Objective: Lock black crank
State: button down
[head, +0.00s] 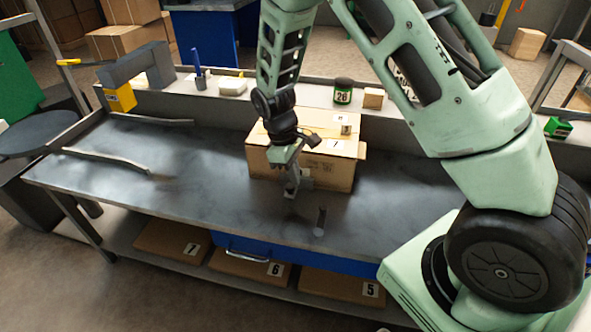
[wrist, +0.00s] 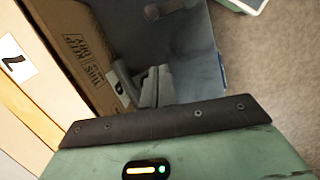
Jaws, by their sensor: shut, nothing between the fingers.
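My gripper (head: 292,190) points down over the middle of the bench, just in front of the cardboard box (head: 310,168). Its fingers are together and empty; they also show in the wrist view (wrist: 155,88), beside the box's printed side (wrist: 85,45). A short dark upright post (head: 321,222) stands on the bench to the right of and nearer than my gripper, apart from it. A dark rounded piece with a short bar (wrist: 152,11) shows at the top of the wrist view. I cannot tell whether either is part of the black crank, and no crank is clearly recognisable.
The bench top (head: 200,165) is mostly clear, with two curved grey bars (head: 105,160) at the left. A back ledge carries a green-labelled jar (head: 343,92) and a wooden block (head: 373,98). A blue drawer (head: 290,250) is under the front edge.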

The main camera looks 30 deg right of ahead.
aim_at(321, 221)
jog(key=x, duration=0.6)
jog(key=shift+s+d+f, duration=0.1)
jog(key=shift+s+d, duration=0.35)
jog(key=shift+s, duration=0.15)
jog(key=shift+s+d+f, duration=0.15)
jog(key=shift+s+d, duration=0.3)
jog(key=shift+s, duration=0.2)
jog(key=shift+s+d+f, duration=0.1)
jog(key=shift+s+d, duration=0.15)
jog(key=shift+s, duration=0.1)
jog(key=shift+d, duration=0.1)
